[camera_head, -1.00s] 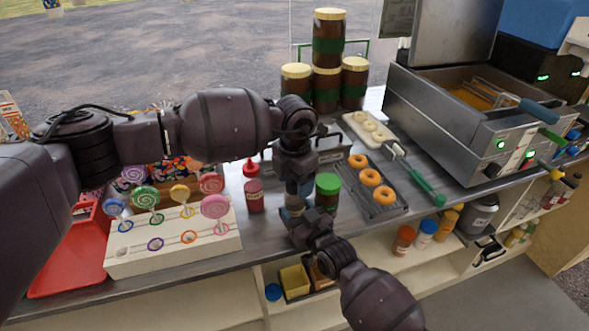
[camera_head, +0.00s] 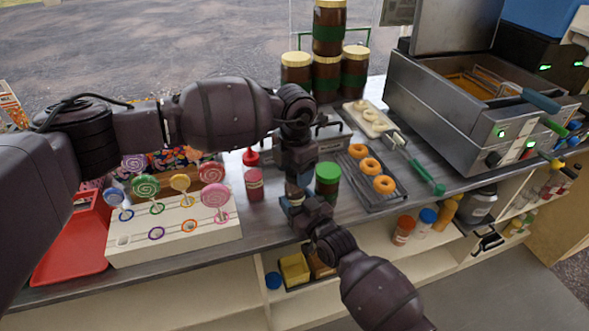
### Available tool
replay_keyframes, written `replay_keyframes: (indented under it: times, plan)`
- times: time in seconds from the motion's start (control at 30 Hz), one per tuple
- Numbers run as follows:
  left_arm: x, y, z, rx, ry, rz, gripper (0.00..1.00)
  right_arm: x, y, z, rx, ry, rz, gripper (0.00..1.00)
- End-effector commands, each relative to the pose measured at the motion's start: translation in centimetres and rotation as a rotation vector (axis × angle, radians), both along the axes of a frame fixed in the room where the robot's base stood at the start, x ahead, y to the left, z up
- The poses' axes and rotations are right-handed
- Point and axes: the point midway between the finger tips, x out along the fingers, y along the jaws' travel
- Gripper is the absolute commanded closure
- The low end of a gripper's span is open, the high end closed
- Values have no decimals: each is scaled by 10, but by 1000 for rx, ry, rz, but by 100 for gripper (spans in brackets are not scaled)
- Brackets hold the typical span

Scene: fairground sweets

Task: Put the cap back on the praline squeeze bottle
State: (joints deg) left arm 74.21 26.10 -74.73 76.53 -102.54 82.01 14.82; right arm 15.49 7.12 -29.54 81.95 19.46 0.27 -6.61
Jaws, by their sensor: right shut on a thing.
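My left arm comes in from the left, and its gripper (camera_head: 296,182) points down over the counter. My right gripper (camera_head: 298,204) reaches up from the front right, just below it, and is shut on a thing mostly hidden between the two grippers. A small brownish part (camera_head: 293,190) shows there, perhaps the praline squeeze bottle, upright as far as I can tell. Whether the left fingers are shut or hold a cap is hidden. I cannot make out the bottle's cap.
A pink bottle with a red top (camera_head: 254,182) stands just left of the grippers, and a green-lidded jar (camera_head: 327,182) close on the right. The lollipop stand (camera_head: 180,238) is at left, the doughnut rack (camera_head: 385,203) at right. A blue round thing (camera_head: 273,280) lies below.

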Motion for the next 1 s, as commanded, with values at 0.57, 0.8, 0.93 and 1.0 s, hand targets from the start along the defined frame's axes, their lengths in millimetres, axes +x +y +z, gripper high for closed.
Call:
replay_keyframes:
  times: [0.57,0.8,0.93,1.0]
  plan:
    - [1,0,25,-1,-2,0,28,0,0,0,0,0,0,88]
    - [1,0,71,-1,-3,0,28,0,0,0,0,0,0,88]
    - [0,0,93,-1,-2,0,28,0,0,0,0,0,0,88]
    - [0,0,103,0,-1,0,28,0,0,0,0,0,0,88]
